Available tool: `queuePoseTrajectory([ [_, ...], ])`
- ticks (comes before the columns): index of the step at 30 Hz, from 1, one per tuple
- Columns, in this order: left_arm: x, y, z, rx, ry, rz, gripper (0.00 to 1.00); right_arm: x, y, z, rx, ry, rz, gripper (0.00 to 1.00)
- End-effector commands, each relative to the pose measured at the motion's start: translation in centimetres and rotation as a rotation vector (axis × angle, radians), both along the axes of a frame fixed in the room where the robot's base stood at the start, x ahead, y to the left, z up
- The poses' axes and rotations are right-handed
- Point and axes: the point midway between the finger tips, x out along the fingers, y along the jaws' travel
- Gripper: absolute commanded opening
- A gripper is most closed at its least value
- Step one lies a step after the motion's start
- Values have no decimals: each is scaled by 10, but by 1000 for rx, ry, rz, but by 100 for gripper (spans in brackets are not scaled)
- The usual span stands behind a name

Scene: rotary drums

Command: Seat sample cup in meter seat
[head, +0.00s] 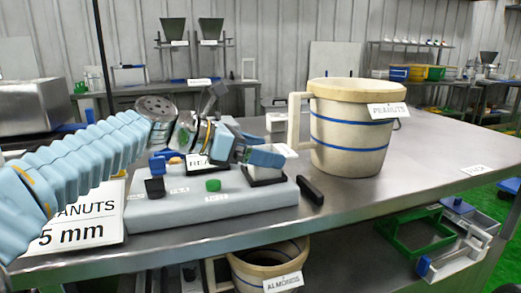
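The meter (226,205) is a grey slab-like unit on the steel table, with a black-and-blue block, a green knob and a partly covered label on top. A dark square part (265,175) at its right end may be the seat; I cannot tell for sure. My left gripper (238,148) reaches in from the left over the meter, its blue-and-dark end close above that square part. I cannot make out whether its fingers are apart or closed. No sample cup can be clearly told apart; it may be hidden at the gripper. My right gripper is not in view.
A cream bucket labelled peanuts (349,135) stands right of the meter. A black bar (310,190) lies at the meter's right end. An almonds bucket (268,265) and a green-framed crate (415,235) are below the tabletop. The table's right part is mostly clear.

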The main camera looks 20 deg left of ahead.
Motion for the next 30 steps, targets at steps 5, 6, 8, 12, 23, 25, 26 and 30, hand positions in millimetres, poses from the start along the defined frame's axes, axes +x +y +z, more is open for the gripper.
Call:
queuePoseTrajectory([
  [5, 0, 0, -1, 1, 1, 0, 96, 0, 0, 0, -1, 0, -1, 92],
  [6, 0, 1, 0, 1, 1, 0, 96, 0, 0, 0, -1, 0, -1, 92],
  [8, -2, 3, 1, 1, 0, 1, 96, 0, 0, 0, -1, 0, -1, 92],
  [12, -12, 17, 8, 2, -2, 4, 96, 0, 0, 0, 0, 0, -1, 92],
  [23, -59, 82, 40, 0, -2, 4, 96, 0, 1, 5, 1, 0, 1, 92],
  [25, -65, 91, 43, 0, 0, 2, 96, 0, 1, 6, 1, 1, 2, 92],
  [26, -67, 94, 45, 0, 0, 2, 96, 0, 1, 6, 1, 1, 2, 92],
  [30, -74, 103, 49, 1, -1, 1, 96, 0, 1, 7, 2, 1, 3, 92],
])
